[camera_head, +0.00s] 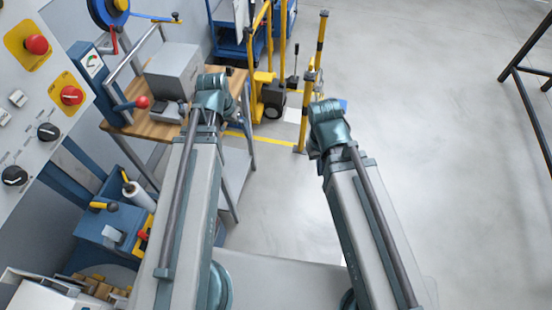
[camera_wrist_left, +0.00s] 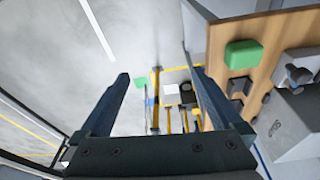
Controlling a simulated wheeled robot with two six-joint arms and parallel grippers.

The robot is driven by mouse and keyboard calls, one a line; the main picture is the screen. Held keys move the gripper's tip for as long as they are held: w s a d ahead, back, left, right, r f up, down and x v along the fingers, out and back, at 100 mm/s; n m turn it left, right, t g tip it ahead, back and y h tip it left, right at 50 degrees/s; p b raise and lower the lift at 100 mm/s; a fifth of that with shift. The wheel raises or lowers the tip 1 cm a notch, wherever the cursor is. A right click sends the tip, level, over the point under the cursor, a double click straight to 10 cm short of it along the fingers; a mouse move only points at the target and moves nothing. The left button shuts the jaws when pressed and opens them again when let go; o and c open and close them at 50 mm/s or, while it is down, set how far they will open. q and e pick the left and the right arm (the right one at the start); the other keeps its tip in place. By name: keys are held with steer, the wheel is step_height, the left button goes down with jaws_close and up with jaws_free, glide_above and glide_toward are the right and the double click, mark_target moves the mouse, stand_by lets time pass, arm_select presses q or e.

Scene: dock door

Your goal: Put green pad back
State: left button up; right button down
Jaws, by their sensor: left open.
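A green rounded block (camera_wrist_left: 243,54), which looks like the pad, lies on the wooden bench top (camera_wrist_left: 228,92) in the left wrist view. A flat green patch (camera_wrist_left: 141,83) shows lower down, at the floor; I cannot tell what it is. My left gripper (camera_wrist_left: 160,76) is open with nothing between its fingers, and the block is to the right of them, apart. In the head view my left wrist is over the bench's right end and hides the block. My right wrist (camera_head: 328,122) is over the floor; its fingers are hidden.
A grey box (camera_head: 173,72) stands on the bench. Yellow posts (camera_head: 310,84) and a yellow truck (camera_head: 265,88) are behind. A control panel (camera_head: 35,95) and blue cabinet (camera_head: 112,225) are at the left. The floor at the right is mostly clear.

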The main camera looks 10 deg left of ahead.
arm_select(q)
steer(key=s+d+g+y, duration=0.1)
steer(key=s+d, duration=0.4)
steer(key=d, duration=0.3)
steer(key=s+d+m+g+y, duration=0.1)
steer(key=s+d, duration=0.3)
steer(key=d, duration=0.3)
steer(key=shift+s+d+f+m, duration=0.15)
steer(key=shift+s+d+m, duration=0.15)
steer(key=shift+s+d, duration=0.1)
